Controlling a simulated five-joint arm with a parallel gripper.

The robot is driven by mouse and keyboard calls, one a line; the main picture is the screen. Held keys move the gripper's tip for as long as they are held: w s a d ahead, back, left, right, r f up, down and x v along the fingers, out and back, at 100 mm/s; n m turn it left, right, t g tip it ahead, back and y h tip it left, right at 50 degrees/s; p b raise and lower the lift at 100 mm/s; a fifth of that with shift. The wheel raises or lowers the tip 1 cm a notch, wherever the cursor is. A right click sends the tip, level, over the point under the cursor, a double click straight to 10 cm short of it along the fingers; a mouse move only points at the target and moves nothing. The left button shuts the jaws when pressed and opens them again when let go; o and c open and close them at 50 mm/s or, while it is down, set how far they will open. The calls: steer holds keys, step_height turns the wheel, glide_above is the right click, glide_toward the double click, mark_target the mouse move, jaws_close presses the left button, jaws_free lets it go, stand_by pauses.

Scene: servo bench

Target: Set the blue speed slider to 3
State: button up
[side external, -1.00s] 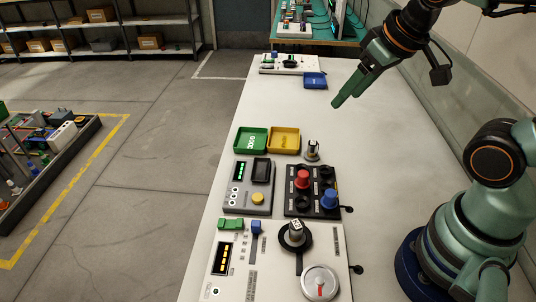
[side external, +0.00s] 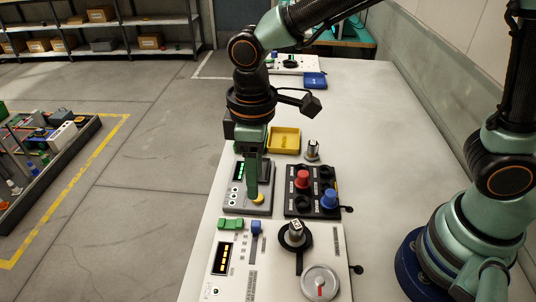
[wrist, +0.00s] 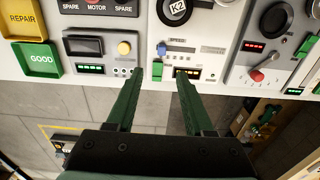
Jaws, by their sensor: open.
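The blue slider knob (side external: 256,227) stands at the back edge of the white front panel (side external: 272,262), at the top of a dark slot beside a scale. In the wrist view the blue knob (wrist: 161,49) appears just beyond the space between my fingertips, with a green block (wrist: 157,71) nearer. My gripper (side external: 254,196) points down over the grey box with the yellow button, behind the slider in the side view. The jaws are open and empty in the wrist view (wrist: 158,78).
The green block (side external: 231,224) sits left of the blue knob. A K2 knob (side external: 295,231) and a round dial (side external: 319,283) stand to its right. The grey box (side external: 236,200) and a black panel with red and blue knobs (side external: 316,176) lie behind. The far right bench is clear.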

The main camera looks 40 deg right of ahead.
mark_target(256, 223)
steer(key=f, duration=1.2)
steer(key=shift+a+f, duration=0.2)
steer(key=shift+f, duration=0.05)
jaws_close()
steer(key=shift+r, duration=0.1)
stand_by(1.0)
